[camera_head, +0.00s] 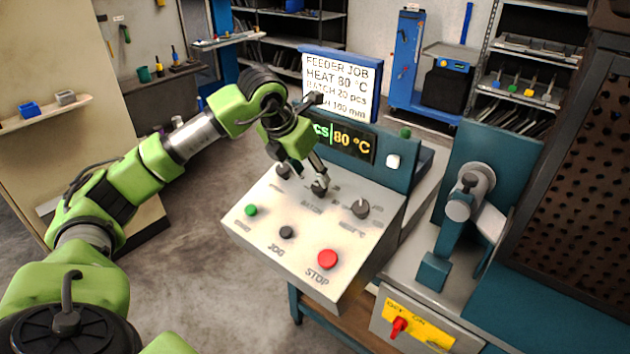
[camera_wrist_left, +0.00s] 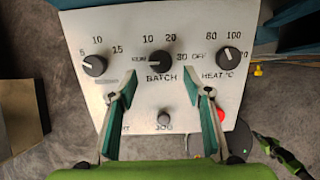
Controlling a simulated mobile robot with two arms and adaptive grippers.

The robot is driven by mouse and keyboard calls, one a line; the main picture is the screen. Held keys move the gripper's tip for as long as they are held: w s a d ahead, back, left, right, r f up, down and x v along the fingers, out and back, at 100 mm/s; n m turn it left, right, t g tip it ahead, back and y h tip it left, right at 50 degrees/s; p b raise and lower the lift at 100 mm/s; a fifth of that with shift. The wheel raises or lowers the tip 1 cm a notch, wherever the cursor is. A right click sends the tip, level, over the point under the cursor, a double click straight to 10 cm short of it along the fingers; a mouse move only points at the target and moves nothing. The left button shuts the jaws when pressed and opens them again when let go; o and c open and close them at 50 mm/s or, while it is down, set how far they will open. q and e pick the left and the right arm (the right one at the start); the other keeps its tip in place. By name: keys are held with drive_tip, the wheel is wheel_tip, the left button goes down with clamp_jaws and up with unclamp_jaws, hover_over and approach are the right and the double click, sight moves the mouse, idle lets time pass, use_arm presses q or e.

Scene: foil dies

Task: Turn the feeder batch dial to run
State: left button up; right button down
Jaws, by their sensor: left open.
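The feeder control panel (camera_head: 262,238) is a pale sloped plate with three dark dials along its upper part. The batch dial (camera_head: 320,189) is the middle one; in the left wrist view the dial (camera_wrist_left: 160,62) sits above the word BATCH, with RUN at its left, 10 and 20 above and 30 at its right. Its exact pointer setting is too small to tell. My left gripper (camera_head: 308,177) is over this dial in the head view. In the wrist view its fingers (camera_wrist_left: 168,84) are open and apart, with the dial ahead between the tips.
Two other dials (camera_wrist_left: 94,66) (camera_wrist_left: 228,55) flank the batch dial. Lower down are a green button (camera_head: 251,210), a dark jog button (camera_head: 286,232) and a red stop button (camera_head: 327,259). A display (camera_head: 342,138) and job sign (camera_head: 341,85) stand behind; a teal machine (camera_head: 560,275) is right.

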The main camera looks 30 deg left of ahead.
use_arm(q)
drive_tip(key=v, duration=0.6)
drive_tip(key=shift+r, duration=0.2)
drive_tip(key=shift+s, duration=0.15)
